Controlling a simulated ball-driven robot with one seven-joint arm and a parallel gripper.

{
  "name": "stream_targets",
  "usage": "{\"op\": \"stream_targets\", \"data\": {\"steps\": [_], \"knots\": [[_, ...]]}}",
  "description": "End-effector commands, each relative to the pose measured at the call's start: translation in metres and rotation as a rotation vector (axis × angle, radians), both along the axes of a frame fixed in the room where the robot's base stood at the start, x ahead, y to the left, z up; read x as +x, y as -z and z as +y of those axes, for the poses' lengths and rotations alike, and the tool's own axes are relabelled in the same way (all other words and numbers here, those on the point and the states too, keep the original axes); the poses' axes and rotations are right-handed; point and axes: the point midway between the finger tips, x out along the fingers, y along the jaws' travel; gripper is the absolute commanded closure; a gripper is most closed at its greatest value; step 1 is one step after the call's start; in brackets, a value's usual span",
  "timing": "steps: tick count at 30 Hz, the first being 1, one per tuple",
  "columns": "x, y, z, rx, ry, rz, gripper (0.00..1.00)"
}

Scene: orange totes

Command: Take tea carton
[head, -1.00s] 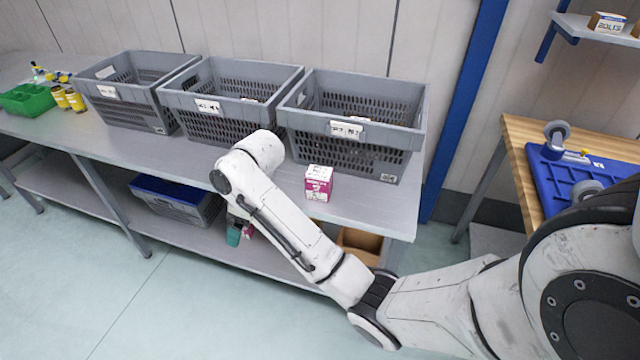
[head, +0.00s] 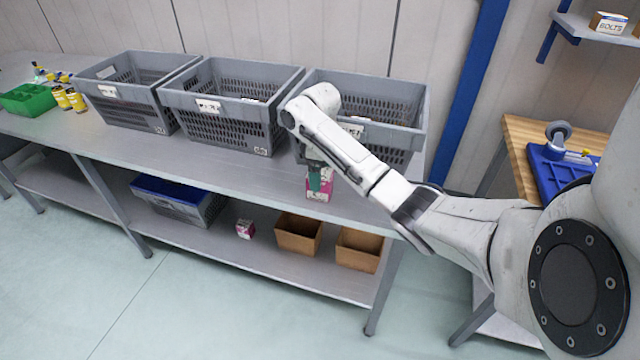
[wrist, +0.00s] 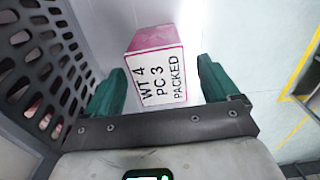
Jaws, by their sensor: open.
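The pink and white carton (head: 317,191) stands on the table in front of the right grey crate, partly hidden by my arm and gripper in the head view. In the wrist view the carton (wrist: 155,76) shows a white label reading "WT 4 PC 3 PACKED". My gripper (wrist: 158,88) is open, with one green finger on each side of the carton and visible gaps between. In the head view my gripper (head: 318,180) hangs down at the carton. A second small pink and white carton (head: 245,229) sits on the lower shelf.
Three grey crates stand along the back of the table; the right crate's (head: 415,95) wall is close to my gripper. The table's front edge (head: 250,172) is near. Brown boxes (head: 298,234) and a blue-topped grey crate (head: 178,203) are on the lower shelf.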

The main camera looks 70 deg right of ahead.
Motion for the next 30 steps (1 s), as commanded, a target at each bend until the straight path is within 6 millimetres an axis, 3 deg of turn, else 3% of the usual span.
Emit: {"op": "stream_targets", "data": {"steps": [12,21,30], "knots": [[-0.001,0.048,-0.001,0.000,0.000,0.001,0.12],[0.000,0.053,-0.001,-0.001,-0.001,-0.001,0.12],[0.000,0.053,-0.001,-0.001,-0.001,-0.001,0.39]]}}
